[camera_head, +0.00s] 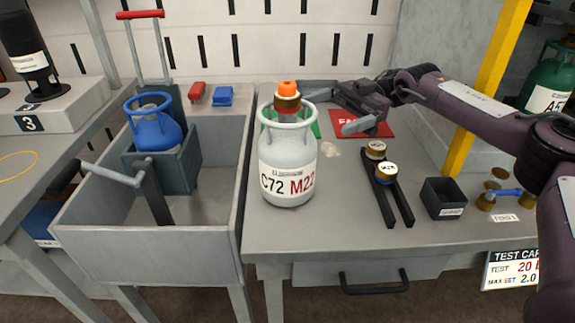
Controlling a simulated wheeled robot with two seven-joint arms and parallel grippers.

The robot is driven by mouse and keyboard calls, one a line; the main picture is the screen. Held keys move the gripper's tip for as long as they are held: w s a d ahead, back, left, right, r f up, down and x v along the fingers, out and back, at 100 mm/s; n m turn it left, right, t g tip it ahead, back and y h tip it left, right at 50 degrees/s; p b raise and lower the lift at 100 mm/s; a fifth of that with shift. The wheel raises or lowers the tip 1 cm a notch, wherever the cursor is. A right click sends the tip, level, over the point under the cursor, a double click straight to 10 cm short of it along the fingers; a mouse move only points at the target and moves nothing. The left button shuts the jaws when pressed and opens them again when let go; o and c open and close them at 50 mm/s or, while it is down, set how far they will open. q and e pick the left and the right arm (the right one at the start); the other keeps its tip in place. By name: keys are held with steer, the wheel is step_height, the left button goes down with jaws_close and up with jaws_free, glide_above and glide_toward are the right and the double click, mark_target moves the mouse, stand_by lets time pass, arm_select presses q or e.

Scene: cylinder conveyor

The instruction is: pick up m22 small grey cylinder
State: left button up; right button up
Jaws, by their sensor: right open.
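The small grey cylinder (288,185) stands upright on the grey table, left of its middle, with "C72 M22" on its front. A collar ring surrounds its neck, and a brass valve (287,104) with an orange top (287,87) rises from it. My right gripper (318,103) reaches in from the right, level with the valve. Its jaws are open, one finger behind the cylinder's top and one to the right. The far finger is partly hidden by the valve. I cannot tell whether either finger touches the cylinder. My left gripper is not in view.
Behind the cylinder lie a green mat (313,129) and a red mat (378,127). To the right are a black rack (400,207) with brass caps and a dark box (443,198). Left is a grey trough (150,240) with a blue cylinder (153,130). A yellow post (490,80) stands right.

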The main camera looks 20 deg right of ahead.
mark_target(287, 154)
steer(key=x, duration=0.9)
steer(key=shift+a, duration=0.25)
steer(key=c, duration=1.1)
steer(key=shift+r, duration=0.15)
steer(key=shift+c, duration=1)
